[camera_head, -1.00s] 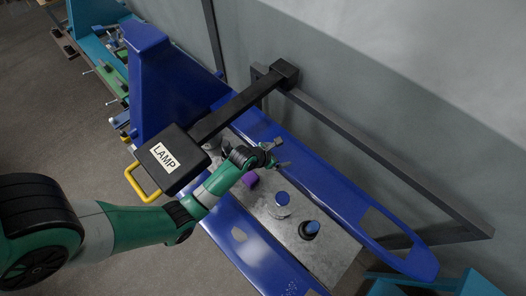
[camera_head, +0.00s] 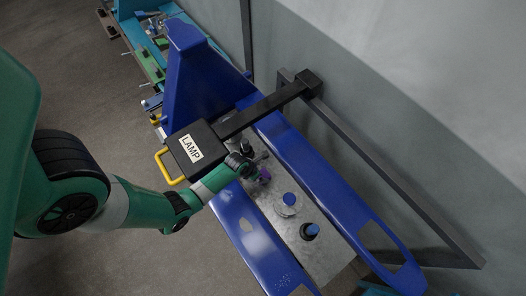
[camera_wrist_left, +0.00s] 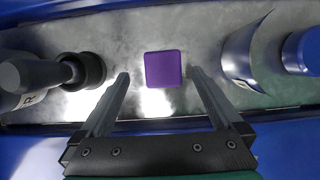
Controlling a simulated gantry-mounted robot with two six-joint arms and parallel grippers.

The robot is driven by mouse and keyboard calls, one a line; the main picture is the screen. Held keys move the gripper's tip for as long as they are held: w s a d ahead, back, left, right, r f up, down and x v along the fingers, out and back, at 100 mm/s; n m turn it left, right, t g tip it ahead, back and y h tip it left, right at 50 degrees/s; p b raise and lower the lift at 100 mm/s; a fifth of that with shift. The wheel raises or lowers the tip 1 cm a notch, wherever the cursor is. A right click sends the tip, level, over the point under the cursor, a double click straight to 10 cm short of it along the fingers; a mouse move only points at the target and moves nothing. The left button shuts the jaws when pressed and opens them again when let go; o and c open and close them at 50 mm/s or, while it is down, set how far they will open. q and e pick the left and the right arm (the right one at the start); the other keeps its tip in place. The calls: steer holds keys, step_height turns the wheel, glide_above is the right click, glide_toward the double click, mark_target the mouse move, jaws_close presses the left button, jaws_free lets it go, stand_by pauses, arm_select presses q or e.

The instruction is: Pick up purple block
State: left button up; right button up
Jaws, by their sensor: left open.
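The purple block (camera_wrist_left: 163,69) lies on the grey metal surface and shows in the left wrist view between the lines of my two open fingers, near their tips. In the head view the purple block (camera_head: 265,174) shows only as a small patch beside my left gripper (camera_head: 258,168). In the left wrist view my left gripper (camera_wrist_left: 158,75) is open and empty, with one finger on each side of the block. I cannot tell the exact height of the fingertips above the surface. My right gripper is not in view.
Two blue-topped items, a light cylinder (camera_head: 289,204) and a dark-based one (camera_head: 309,231), stand on the metal plate (camera_head: 296,243). Blue side rails (camera_head: 345,206) border the plate. A black lamp (camera_head: 200,150) marked LAMP hangs over the plate's far end, close to my left arm.

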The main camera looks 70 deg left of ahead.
mark_target(264, 174)
arm_select(q)
steer(key=shift+w+f, duration=0.1)
steer(key=shift+f, duration=0.2)
steer(key=b+x, duration=0.3)
steer(key=x, duration=0.2)
steer(key=shift+d, duration=0.15)
